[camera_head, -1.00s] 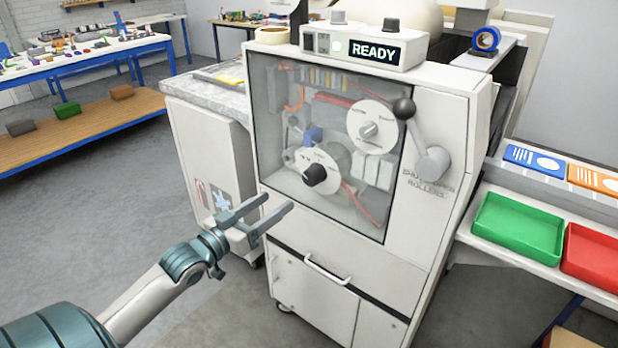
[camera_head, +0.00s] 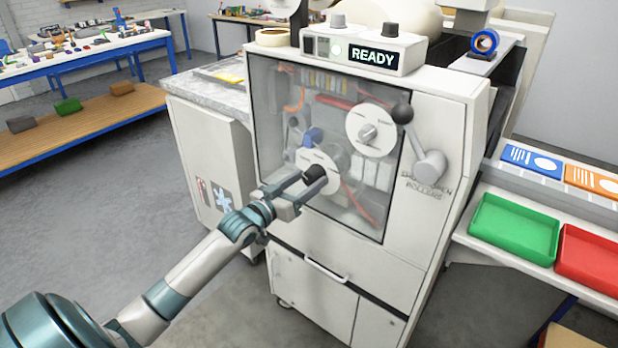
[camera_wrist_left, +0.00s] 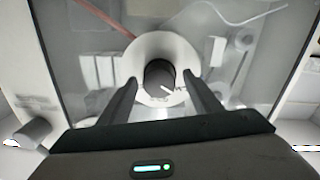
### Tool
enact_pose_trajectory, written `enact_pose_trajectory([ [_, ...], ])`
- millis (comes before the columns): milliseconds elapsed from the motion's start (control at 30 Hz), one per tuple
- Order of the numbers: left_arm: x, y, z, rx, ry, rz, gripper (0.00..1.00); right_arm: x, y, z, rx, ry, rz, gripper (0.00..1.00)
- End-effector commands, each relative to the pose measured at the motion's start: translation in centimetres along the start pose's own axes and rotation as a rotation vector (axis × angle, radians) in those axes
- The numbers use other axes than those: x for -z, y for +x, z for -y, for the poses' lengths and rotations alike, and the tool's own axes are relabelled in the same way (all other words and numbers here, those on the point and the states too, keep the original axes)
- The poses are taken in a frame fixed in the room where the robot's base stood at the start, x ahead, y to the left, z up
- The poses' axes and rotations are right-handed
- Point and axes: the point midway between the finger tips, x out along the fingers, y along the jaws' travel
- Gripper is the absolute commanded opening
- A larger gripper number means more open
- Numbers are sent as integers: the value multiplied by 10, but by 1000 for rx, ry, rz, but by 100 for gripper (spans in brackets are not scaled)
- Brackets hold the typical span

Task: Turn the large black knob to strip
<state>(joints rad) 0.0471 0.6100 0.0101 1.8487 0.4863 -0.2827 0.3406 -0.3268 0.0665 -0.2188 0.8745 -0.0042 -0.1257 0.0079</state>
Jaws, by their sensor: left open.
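The large black knob (camera_head: 315,174) sits on a round white dial (camera_head: 321,186) on the front of the white machine. In the left wrist view the knob (camera_wrist_left: 159,76) lies between my two finger tips, with the white dial (camera_wrist_left: 170,54) behind it. My left gripper (camera_head: 306,181) is open, its fingers on either side of the knob with a gap showing on each side in the wrist view. The dial's markings are too small to read, and the fingers hide part of its lower edge. My right gripper is not in view.
A control box (camera_head: 364,48) on top reads READY. A handle (camera_head: 326,271) is below. Green (camera_head: 514,228) and red (camera_head: 589,256) trays lie at right.

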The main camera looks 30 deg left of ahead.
Motion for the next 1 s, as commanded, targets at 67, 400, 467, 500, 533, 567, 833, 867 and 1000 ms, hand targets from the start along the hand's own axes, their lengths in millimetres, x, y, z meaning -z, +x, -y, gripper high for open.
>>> enact_pose_trajectory([
  [67,1,6,0,0,0,-1,58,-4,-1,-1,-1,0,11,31],
  [400,0,10,0,0,0,-1,58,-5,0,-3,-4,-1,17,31],
  [467,0,10,0,0,0,-1,58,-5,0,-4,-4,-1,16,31],
  [500,0,10,0,0,0,-1,54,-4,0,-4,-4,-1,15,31],
  [533,0,10,0,0,0,-1,46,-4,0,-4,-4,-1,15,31],
  [567,0,10,0,0,0,-1,39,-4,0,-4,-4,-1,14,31],
  [833,0,10,0,0,2,0,17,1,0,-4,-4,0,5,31],
  [867,0,10,0,0,4,0,17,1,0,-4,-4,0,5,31],
  [1000,1,10,0,0,23,0,17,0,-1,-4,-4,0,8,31],
])
